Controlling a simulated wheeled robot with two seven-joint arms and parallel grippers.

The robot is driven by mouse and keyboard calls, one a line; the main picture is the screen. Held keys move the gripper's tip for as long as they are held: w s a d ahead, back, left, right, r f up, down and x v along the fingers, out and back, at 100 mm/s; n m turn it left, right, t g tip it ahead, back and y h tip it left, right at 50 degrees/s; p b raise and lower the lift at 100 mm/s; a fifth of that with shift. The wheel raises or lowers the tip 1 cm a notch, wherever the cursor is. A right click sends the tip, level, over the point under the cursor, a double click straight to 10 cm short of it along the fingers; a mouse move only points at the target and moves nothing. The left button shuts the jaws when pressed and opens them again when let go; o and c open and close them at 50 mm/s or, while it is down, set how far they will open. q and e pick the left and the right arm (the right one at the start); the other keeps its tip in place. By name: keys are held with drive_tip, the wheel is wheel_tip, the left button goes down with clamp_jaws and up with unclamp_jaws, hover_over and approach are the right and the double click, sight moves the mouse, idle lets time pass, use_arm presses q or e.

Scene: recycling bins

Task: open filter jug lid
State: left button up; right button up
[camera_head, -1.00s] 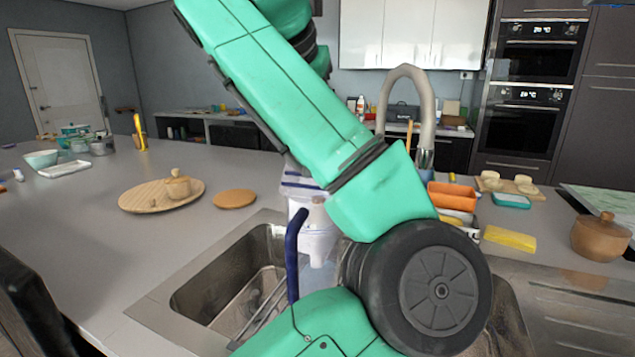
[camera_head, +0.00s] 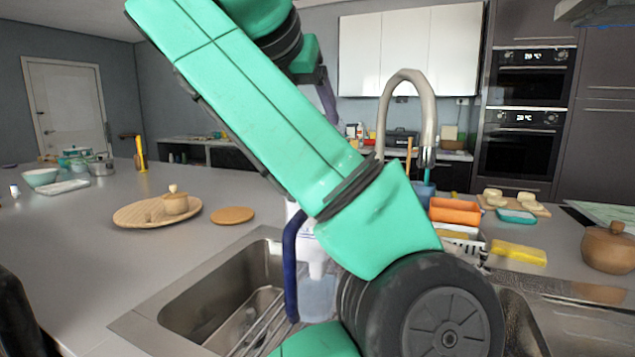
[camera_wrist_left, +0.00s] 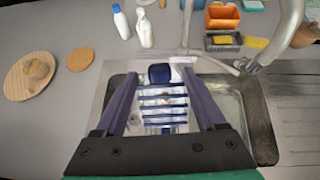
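The filter jug (camera_head: 318,293) stands upright at the sink in the head view, with a clear body and a dark blue handle (camera_head: 291,262). My arm covers most of its top and right side. In the left wrist view the jug's blue-and-white striped top (camera_wrist_left: 163,103) lies between the fingers, with a rounded blue piece (camera_wrist_left: 160,73) at its far end. My left gripper (camera_wrist_left: 155,95) is open, its two purple fingers apart. In the head view one purple finger (camera_head: 328,97) shows high above the jug. Contact with the lid cannot be told. My right gripper is out of view.
The sink basin (camera_head: 215,305) lies around the jug, with the curved faucet (camera_head: 433,115) behind. Two bottles (camera_wrist_left: 145,30) stand beyond the sink. A wooden tray (camera_head: 150,213) and round board (camera_head: 232,215) lie left. An orange container (camera_head: 455,211) and yellow sponge (camera_head: 518,252) are right.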

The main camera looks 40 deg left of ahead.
use_arm(q)
drive_tip(key=shift+c, duration=0.4)
drive_tip(key=shift+c, duration=0.8)
wheel_tip(320, 180, up, 7)
drive_tip(key=p, duration=0.6)
